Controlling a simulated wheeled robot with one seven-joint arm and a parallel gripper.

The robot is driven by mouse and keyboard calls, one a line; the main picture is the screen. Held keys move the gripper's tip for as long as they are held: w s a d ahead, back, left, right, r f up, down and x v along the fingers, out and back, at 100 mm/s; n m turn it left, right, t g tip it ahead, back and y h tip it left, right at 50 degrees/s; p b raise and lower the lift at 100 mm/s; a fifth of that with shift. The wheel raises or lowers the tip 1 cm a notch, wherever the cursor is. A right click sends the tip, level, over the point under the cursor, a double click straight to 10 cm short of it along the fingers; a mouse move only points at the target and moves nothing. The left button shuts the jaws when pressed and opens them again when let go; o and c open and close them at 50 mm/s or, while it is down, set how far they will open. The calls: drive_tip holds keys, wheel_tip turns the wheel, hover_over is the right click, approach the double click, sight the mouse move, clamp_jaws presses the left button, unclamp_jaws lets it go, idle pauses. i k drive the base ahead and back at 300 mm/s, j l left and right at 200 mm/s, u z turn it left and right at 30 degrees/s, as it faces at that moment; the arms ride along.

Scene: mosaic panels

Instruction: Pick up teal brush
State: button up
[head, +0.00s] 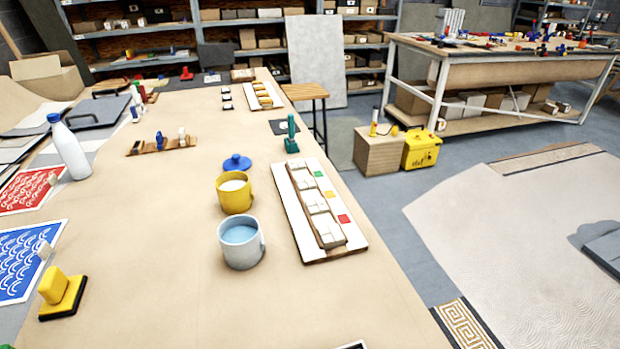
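A teal object (291,128) stands on the long table beyond the white panel. It has an upright handle on a small block-like base and looks like the teal brush. Its base rests on the tabletop, close to the table's right edge. A dark flat piece lies just behind it. Nothing touches its handle. My gripper is not in the head view, so its state and distance from the brush do not show.
A white mosaic panel (342,240) lies nearer than the brush. Left of it stand a blue lid-like piece (237,162), a yellow mug (234,200) and a pale mug (262,246) of blue liquid. A stool (305,91) stands behind. The table's near middle is bare.

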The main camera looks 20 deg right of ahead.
sight(291, 121)
drive_tip(key=i+l, duration=0.65)
drive_tip(key=l, duration=0.15)
drive_tip(key=i+l, duration=1.35)
drive_tip(key=l, duration=0.2)
drive_tip(key=i+l+u, duration=0.25)
drive_tip(key=i+l, duration=0.2)
drive_tip(key=l, duration=0.2)
drive_tip(key=i+l+u, duration=0.15)
drive_tip(key=l, duration=0.2)
drive_tip(key=i+l+u, duration=0.1)
drive_tip(key=i+l, duration=0.15)
drive_tip(key=l, duration=0.15)
drive_tip(key=i+l+u, duration=0.15)
drive_tip(key=l, duration=0.25)
